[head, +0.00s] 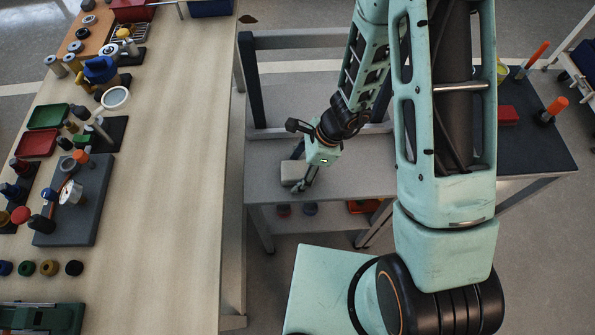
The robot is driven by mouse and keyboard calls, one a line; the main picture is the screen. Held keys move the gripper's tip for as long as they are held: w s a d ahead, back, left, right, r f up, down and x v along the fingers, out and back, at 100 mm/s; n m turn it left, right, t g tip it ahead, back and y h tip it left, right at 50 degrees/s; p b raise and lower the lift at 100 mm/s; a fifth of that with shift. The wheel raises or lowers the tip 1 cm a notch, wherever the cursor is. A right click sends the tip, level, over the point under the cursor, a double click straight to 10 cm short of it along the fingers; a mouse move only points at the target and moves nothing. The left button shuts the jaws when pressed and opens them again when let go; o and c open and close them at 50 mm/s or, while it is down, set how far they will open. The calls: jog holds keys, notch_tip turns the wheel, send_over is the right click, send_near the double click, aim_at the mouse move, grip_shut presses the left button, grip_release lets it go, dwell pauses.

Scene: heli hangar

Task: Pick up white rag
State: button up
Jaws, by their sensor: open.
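A small pale off-white folded thing, which looks like the white rag (292,172), lies on the grey workbench (350,182) near its left end. My gripper (303,170) is low over the bench at the rag's right side. Its fingers are open and point down and left toward the rag. One finger shows in front of the rag's right edge. I cannot tell whether the fingers touch it, and the gripper hides part of that side.
A long wooden bench (180,200) on the left holds tools, trays and a grey board (85,185). A dark table (545,150) with orange-handled tools stands at the right. Under the grey workbench is a shelf with small items. The grey top right of my gripper is clear.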

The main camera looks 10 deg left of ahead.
jog(key=shift+f, duration=0.15)
dwell(0.3)
jog(key=c, duration=1.2)
